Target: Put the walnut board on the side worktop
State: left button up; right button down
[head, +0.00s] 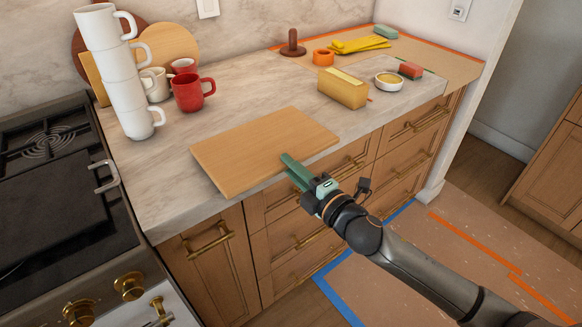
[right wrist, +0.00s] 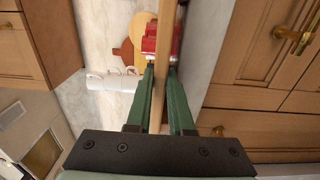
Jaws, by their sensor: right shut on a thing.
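A flat, rectangular light-brown wooden board (head: 255,145) is over the front of the marble worktop (head: 180,205), its near edge close to the worktop's front edge. I cannot tell whether it rests fully on the marble. My right gripper (head: 296,172) is shut on the board's front edge, its green fingers above and below it. In the right wrist view the board shows edge-on as a thin strip (right wrist: 167,50) between the fingers (right wrist: 161,95). My left gripper is not in view.
A tall stack of white mugs (head: 122,80), a red mug (head: 190,92) and leaning boards (head: 170,45) stand behind left. A butter-coloured block (head: 342,88), a small bowl (head: 388,81) and yellow items (head: 360,45) lie to the right. A stove (head: 50,180) adjoins at left.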

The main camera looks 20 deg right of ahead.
jog(key=c, duration=1.2)
grip_release()
jog(key=shift+f, duration=0.15)
jog(key=o, duration=0.4)
